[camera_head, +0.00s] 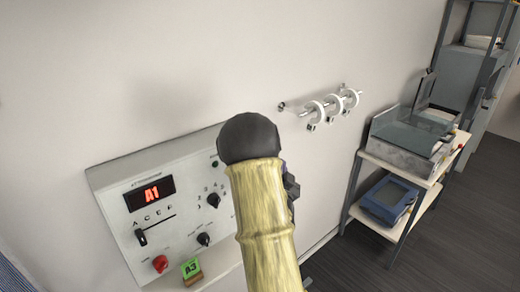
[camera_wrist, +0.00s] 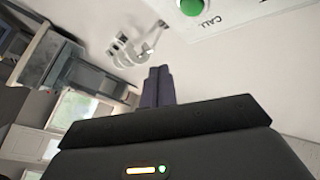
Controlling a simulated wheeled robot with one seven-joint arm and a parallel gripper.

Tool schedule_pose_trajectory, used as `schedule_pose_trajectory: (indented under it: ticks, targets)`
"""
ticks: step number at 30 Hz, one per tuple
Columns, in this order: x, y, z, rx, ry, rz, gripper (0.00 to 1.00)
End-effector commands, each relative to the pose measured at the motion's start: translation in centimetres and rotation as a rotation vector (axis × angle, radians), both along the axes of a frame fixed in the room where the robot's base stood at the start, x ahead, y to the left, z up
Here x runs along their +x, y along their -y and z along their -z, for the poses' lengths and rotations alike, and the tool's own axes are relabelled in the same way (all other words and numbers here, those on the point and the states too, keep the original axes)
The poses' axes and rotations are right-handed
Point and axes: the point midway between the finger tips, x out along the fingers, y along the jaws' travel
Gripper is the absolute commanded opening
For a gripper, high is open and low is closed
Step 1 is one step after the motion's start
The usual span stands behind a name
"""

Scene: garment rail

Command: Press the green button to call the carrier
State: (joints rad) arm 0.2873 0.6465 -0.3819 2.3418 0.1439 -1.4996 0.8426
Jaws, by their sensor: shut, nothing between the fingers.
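The green button (camera_wrist: 192,7) shows at the top of the wrist view, with the word CALL beside it on a white panel. The control panel (camera_head: 112,190) is on the wall in the head view, with a red A1 display (camera_head: 151,193), knobs, a slider and a red button (camera_head: 160,263). In the head view my arm covers the panel's right part and the green button does not show. My gripper (camera_wrist: 160,72) is shut and empty, its dark fingers together. In the wrist view the fingertips are apart from the button, below and left of it.
A wall rail (camera_head: 300,111) with white rings (camera_head: 335,104) is right of the panel. A shelf cart (camera_head: 425,182) with trays stands further right on the dark floor. A green A3 tag (camera_head: 191,268) sits at the panel's lower edge. Bare wall lies between panel and rail.

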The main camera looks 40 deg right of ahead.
Motion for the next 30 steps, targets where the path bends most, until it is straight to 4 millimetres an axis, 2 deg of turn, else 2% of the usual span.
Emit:
schedule_pose_trajectory:
  ticks: [12, 18, 30]
  targets:
    - [5.1, -0.5, -0.2, 0.001, 0.001, -0.004, 0.00]
    - [6.9, -0.6, 0.1, 0.000, 0.001, -0.002, 0.00]
    - [7.5, -0.7, 0.0, 0.000, -0.001, -0.001, 0.00]
